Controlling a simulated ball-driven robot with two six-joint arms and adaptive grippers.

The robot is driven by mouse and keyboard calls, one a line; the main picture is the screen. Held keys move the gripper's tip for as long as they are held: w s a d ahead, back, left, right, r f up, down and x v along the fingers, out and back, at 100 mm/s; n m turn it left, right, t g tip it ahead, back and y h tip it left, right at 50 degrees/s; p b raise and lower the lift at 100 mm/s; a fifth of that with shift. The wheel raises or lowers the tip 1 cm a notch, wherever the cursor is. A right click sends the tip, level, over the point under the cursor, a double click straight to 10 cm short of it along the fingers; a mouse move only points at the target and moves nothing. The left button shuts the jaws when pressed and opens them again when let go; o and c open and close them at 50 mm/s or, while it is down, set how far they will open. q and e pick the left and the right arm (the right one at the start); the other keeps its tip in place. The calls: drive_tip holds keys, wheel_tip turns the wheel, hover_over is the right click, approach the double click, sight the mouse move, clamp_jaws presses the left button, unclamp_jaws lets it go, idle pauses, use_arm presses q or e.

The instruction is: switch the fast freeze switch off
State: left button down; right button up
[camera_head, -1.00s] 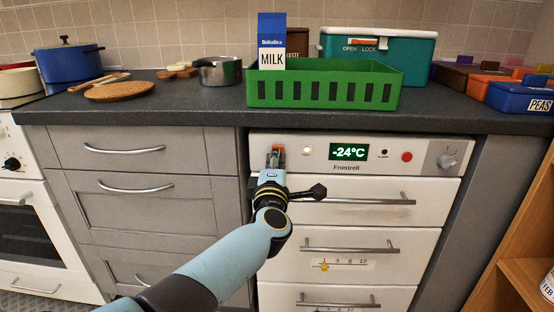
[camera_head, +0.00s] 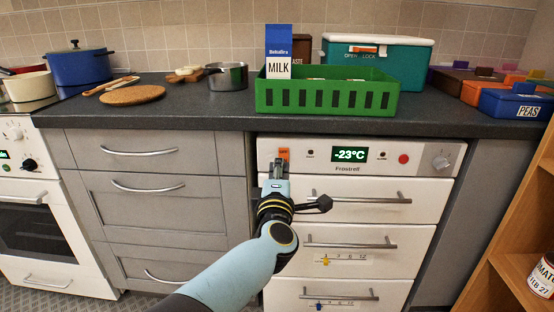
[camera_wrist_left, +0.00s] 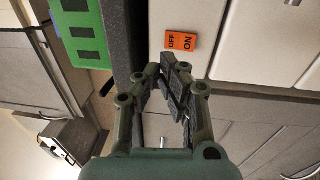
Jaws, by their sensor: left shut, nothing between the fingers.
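The fast freeze switch (camera_head: 283,153) is an orange rocker at the left end of the white freezer's control panel (camera_head: 440,149). In the left wrist view the switch (camera_wrist_left: 181,41) shows the words OFF and ON. My left gripper (camera_head: 281,166) is shut and empty, with its fingertips just below the switch in the head view. In the left wrist view the fingertips (camera_wrist_left: 173,64) are close to the switch; I cannot tell whether they touch it. The display (camera_head: 350,155) reads -23°C, and the small lamp (camera_head: 310,152) beside the switch looks dark. My right gripper is not in view.
Freezer drawers with bar handles (camera_head: 360,199) lie below the panel, close to my left arm. A green crate (camera_head: 325,97) with a milk carton (camera_head: 278,52) behind its front wall stands on the counter above. A wooden shelf (camera_head: 520,240) stands at the right.

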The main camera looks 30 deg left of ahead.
use_arm(q)
drive_tip(key=v, duration=0.6)
drive_tip(key=shift+s+d+r+p, duration=0.3)
drive_tip(key=shift+d+r, duration=0.1)
drive_tip(key=shift+r, duration=0.2)
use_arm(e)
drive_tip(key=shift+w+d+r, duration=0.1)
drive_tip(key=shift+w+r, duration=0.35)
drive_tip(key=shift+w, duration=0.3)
use_arm(q)
drive_tip(key=shift+f, duration=0.1)
